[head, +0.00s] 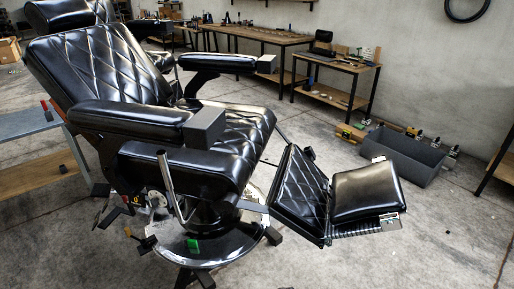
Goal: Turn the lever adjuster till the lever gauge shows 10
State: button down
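A black barber chair (205,150) stands in the head view, its back tilted to the left and its footrest raised on the right. A chrome lever (167,185) rises from the near side of its base, leaning slightly. A small dark gauge (135,200) with a yellow figure sits left of the lever, under the seat; the figure is too small to read surely. Small dark parts (112,214) sit just left of the gauge; I cannot tell whether one is the lever adjuster. My gripper is not in view.
A round chrome base (222,240) spreads under the chair. A low grey table (28,124) stands at the left edge. Workbenches (262,36) line the back wall. A grey bin (402,157) lies at the right. The concrete floor (440,260) at front right is mostly clear.

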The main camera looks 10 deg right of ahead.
aim_at(153, 204)
jog(key=i, duration=0.9)
jog(key=u, duration=4.55)
jog(key=i, duration=0.1)
jog(key=z, duration=3.2)
